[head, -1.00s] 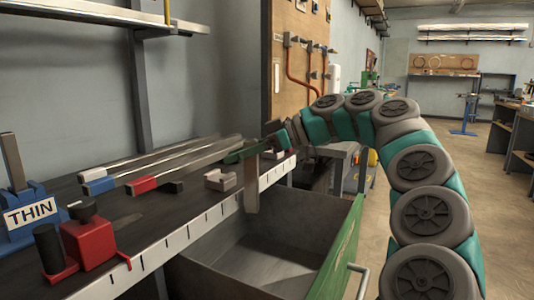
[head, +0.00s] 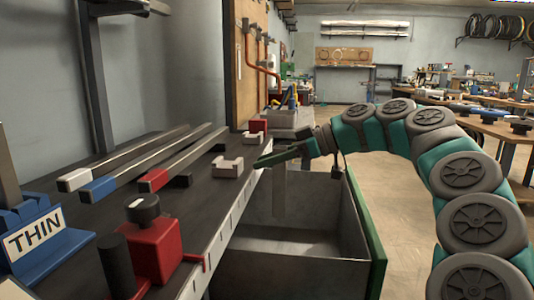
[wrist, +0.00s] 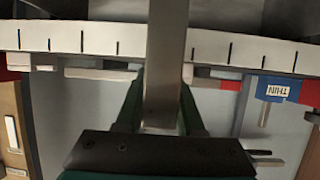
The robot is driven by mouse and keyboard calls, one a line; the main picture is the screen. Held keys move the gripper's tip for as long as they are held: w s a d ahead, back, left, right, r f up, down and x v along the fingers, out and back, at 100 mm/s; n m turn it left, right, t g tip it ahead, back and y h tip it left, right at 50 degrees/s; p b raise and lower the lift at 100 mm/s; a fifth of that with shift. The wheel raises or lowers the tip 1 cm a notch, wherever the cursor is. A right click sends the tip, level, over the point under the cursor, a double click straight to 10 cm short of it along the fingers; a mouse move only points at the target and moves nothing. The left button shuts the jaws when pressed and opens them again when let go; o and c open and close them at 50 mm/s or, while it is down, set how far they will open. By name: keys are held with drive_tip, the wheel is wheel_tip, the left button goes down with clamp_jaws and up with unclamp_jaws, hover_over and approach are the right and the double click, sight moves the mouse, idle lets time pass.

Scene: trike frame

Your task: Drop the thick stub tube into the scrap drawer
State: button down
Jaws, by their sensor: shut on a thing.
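My gripper (head: 268,159) is shut on the thick stub tube (head: 279,190), a plain grey square tube that hangs down about upright. In the wrist view the tube (wrist: 166,60) runs between the two green fingers (wrist: 162,108). The scrap drawer (head: 292,240) is a grey metal bin, pulled open beside the bench, with a green front (head: 370,225). In the head view the tube hangs in front of the drawer's back wall, near the bench side. Its lower end looks near or below the rim; I cannot tell its exact height.
The bench's ruled edge (head: 222,238) runs along the drawer's left. On the bench lie long tubes with white, blue and red ends (head: 153,180), a pale notched block (head: 227,167), a red clamp (head: 155,245) and a blue THIN stand (head: 45,245).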

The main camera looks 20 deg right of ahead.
drive_tip(key=shift+f, duration=0.35)
drive_tip(key=shift+c, duration=2.2)
unclamp_jaws()
drive_tip(key=shift+d, duration=0.1)
drive_tip(key=v, duration=0.7)
drive_tip(key=shift+s+d, duration=0.2)
drive_tip(key=shift+s, duration=0.1)
drive_tip(key=shift+r, duration=0.15)
